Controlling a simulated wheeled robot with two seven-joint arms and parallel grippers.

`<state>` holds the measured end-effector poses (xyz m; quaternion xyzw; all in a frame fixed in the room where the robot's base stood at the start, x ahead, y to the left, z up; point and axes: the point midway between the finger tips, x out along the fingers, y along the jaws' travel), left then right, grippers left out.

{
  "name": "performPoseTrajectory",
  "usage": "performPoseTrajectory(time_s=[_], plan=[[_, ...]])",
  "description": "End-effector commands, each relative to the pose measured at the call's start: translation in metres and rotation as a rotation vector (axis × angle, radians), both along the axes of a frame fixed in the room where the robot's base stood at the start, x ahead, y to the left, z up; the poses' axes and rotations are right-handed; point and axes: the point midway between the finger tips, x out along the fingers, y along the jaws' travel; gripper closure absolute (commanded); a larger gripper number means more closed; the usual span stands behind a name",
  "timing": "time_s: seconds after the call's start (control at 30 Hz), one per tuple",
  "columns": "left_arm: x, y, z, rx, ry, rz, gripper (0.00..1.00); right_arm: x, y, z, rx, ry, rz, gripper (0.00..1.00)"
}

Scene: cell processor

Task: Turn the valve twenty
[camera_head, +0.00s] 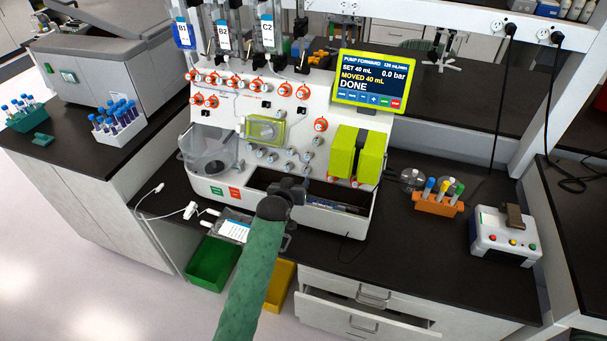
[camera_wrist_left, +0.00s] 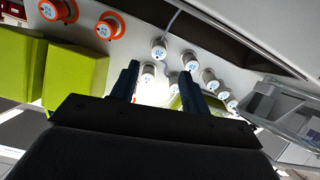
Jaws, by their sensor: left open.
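Several small white valve knobs (camera_head: 305,170) sit low on the front panel of the cell processor (camera_head: 225,115). In the left wrist view one white knob (camera_wrist_left: 158,50) has a label that seems to read 20, but the print is small and turned over. Another white knob (camera_wrist_left: 147,75) shows between the fingers. My left gripper (camera_head: 298,184) is in front of the lower panel, and its open fingers (camera_wrist_left: 160,76) point at the knobs. It holds nothing that I can see. Contact with a knob cannot be told. My right gripper is not in view.
Two lime-green blocks (camera_wrist_left: 75,80) and orange valves (camera_wrist_left: 108,28) are beside the knobs. A screen (camera_head: 372,82) reads DONE. An orange tube rack (camera_head: 438,205) and a small white device (camera_head: 503,240) stand on the right counter. A drawer (camera_head: 365,315) below is partly open.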

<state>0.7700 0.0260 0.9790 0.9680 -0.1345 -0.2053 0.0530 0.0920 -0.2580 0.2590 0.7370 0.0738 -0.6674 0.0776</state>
Motion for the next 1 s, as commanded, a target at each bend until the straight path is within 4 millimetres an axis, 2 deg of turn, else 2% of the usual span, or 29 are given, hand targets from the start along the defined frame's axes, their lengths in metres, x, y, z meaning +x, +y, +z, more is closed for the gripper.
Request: performPoseTrajectory(time_s=[0.2, 0.6, 0.8, 1.0], plan=[[0.014, -0.005, 0.0, -0.003, -0.006, 0.0, 0.54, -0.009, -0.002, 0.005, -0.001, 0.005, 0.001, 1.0], [0.059, -0.02, -0.02, -0.002, -0.004, -0.001, 0.54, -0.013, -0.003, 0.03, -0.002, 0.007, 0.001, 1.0], [0.07, -0.023, -0.027, -0.003, -0.005, -0.001, 0.54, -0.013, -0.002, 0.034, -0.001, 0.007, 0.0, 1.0], [0.071, -0.024, -0.028, -0.003, -0.005, -0.001, 0.54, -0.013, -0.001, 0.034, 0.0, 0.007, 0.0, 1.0]])
